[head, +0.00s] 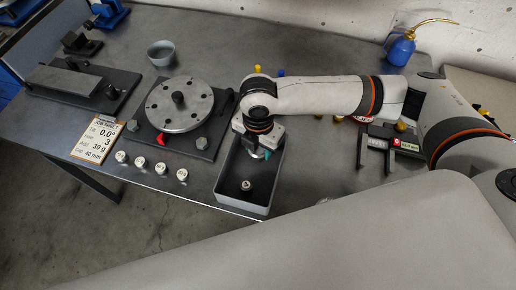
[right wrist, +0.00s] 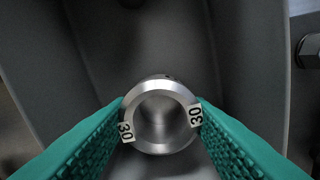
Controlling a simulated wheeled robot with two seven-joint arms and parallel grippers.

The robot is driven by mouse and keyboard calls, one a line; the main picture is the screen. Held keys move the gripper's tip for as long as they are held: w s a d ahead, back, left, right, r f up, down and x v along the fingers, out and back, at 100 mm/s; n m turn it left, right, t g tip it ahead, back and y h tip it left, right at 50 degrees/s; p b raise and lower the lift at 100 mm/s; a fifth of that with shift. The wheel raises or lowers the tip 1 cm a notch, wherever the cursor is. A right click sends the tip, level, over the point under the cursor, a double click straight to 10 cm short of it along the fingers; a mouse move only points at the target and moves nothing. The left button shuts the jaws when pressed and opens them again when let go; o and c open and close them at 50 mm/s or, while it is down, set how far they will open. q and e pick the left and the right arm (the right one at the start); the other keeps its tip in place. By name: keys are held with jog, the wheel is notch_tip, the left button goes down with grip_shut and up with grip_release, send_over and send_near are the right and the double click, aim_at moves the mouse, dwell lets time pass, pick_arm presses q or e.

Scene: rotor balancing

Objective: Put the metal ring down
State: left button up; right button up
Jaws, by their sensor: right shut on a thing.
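My right gripper (head: 262,153) points down over the dark grey open tray (head: 226,198) near the table's front edge. In the right wrist view its green-padded fingers (right wrist: 160,122) are shut on the metal ring (right wrist: 160,88), a silvery hollow cylinder labelled 30 on both sides. The fingers grip its left and right sides, and dark grey surfaces show behind it. In the head view the ring is mostly hidden by the gripper. I cannot tell whether it touches the tray floor. My left gripper is out of view.
A small labelled weight (head: 246,185) lies in the tray. Several more (head: 160,168) stand in a row to its left, beside a job sheet (head: 98,139) reading Add 30 g. The holed rotor disc (head: 180,104) is behind them. A caliper (head: 389,146) lies to the right.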

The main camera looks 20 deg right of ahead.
aim_at(258, 153)
jog(key=shift+f, duration=0.9)
jog(key=shift+f, duration=0.1)
jog(key=o, duration=1)
notch_tip(258, 153, up, 12)
jog(key=shift+r, duration=0.15)
